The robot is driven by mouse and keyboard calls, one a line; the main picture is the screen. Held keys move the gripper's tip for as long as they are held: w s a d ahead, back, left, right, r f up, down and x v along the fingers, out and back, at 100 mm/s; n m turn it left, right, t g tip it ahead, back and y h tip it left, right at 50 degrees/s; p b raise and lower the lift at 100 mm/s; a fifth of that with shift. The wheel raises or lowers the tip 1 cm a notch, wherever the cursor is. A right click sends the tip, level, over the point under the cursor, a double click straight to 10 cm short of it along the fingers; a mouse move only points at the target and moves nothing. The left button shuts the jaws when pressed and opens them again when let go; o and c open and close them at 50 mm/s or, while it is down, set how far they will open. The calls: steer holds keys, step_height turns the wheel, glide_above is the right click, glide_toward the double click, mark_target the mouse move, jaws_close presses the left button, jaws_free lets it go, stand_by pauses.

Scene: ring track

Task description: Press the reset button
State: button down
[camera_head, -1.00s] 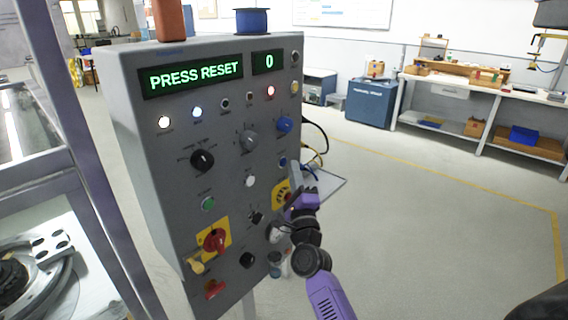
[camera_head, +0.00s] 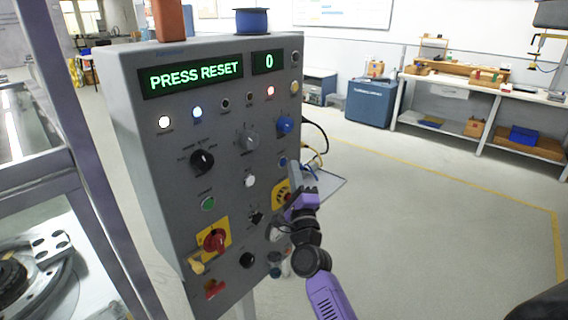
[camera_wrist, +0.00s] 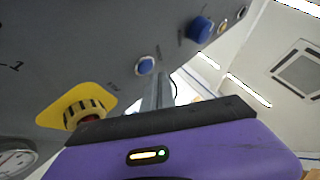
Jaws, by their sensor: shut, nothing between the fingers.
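A grey control panel (camera_head: 150,200) stands in front of me, its display (camera_head: 195,77) reading "PRESS RESET" and a smaller display (camera_head: 269,62) reading "0". A small blue button (camera_head: 283,161) sits on the right side of the panel face; it also shows in the wrist view (camera_wrist: 145,66). Its label is too small to read. My gripper (camera_head: 294,171) is shut and empty, close to the panel's right edge. In the wrist view its fingers (camera_wrist: 160,76) are just right of the blue button, with no clear contact.
A yellow-backed round control (camera_head: 281,194) lies just below, partly behind my gripper. A larger blue knob (camera_head: 285,124), a white button (camera_head: 250,181) and a green button (camera_head: 208,203) are on the panel. Cables (camera_head: 316,150) hang behind its right edge. The floor to the right is clear.

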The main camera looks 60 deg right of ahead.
steer(key=shift+w, duration=0.15)
steer(key=shift+w+d, duration=0.1)
steer(key=shift+w, duration=0.15)
steer(key=shift+w+d, duration=0.1)
steer(key=shift+w, duration=0.3)
stand_by(0.9)
steer(key=shift+s, duration=0.1)
steer(key=shift+s+a, duration=0.2)
steer(key=shift+s, duration=0.5)
steer(key=shift+s+a+b, duration=0.2)
steer(key=shift+s+b, duration=0.05)
steer(key=shift+s, duration=0.55)
steer(key=shift+s+a+b, duration=0.2)
steer(key=shift+s, duration=0.65)
steer(key=shift+s+a+b, duration=0.2)
steer(key=shift+s+b, duration=0.05)
steer(key=shift+s, duration=0.55)
